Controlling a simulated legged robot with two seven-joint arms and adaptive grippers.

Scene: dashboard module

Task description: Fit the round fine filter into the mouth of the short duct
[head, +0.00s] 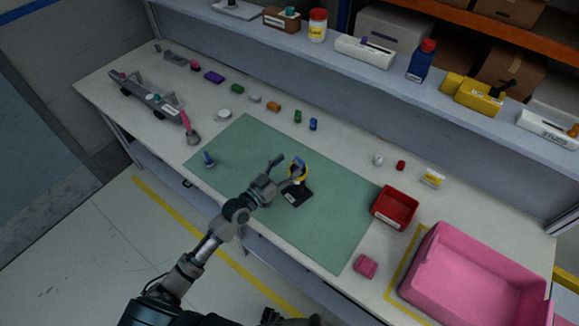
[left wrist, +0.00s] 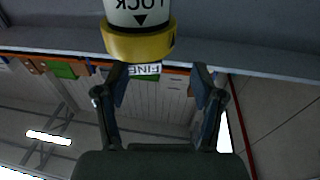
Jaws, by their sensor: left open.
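The short duct (head: 297,176) stands upright on a black base with a white label, on the green mat. In the left wrist view, which is upside down, a white body marked LOCK (left wrist: 138,12) and a yellow ring (left wrist: 137,42) show. A white FINE label (left wrist: 145,70), seemingly the fine filter's, shows at the ring's edge between my fingertips. I cannot tell how deep the filter sits. My left gripper (head: 288,165) is open at the duct's top, its fingers on either side of the label. Dark parts at the head view's bottom edge may be my right gripper (head: 290,318).
A red tray (head: 395,207) and a pink bin (head: 475,277) stand to the right. A pink block (head: 366,266) lies near the front edge. A blue piece (head: 208,159) is on the mat's left. Several small parts line the back. The mat's front right is clear.

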